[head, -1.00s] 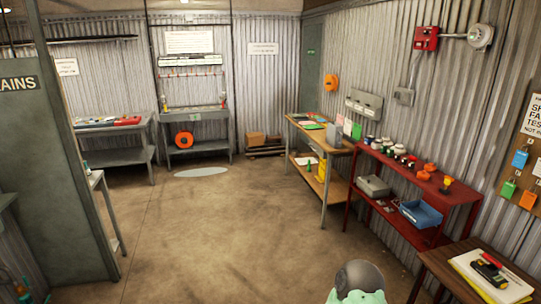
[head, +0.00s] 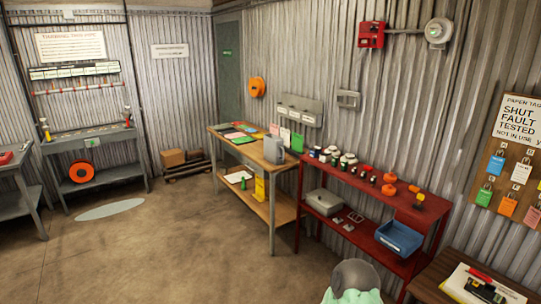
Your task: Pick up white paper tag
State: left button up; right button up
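A white paper tag (head: 521,172) hangs on the brown tag board (head: 492,150) on the corrugated wall at the far right. It is in the board's upper row, to the right of a blue tag (head: 471,168). A green tag (head: 484,195) and orange tags (head: 507,206) hang lower on the same board. The print on the white tag is too small to read. Neither of my grippers shows; only a rounded grey and mint part of my arm is at the bottom edge.
A red shelf unit (head: 435,217) with a blue bin (head: 399,238) stands along the right wall. A dark wooden table (head: 428,288) with papers stands below the tag board, at the bottom right. A wooden bench (head: 257,158) stands further back.

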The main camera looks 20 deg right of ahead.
aim_at(522, 172)
jog(key=i+l+z, duration=0.15)
jog(key=z, duration=0.25)
jog(key=i+z, duration=0.2)
jog(key=z, duration=0.2)
jog(key=i+z, duration=0.2)
jog(key=z, duration=0.2)
jog(key=i+z, duration=0.2)
jog(key=z, duration=0.2)
jog(key=i+j+z, duration=0.15)
jog(key=z, duration=0.25)
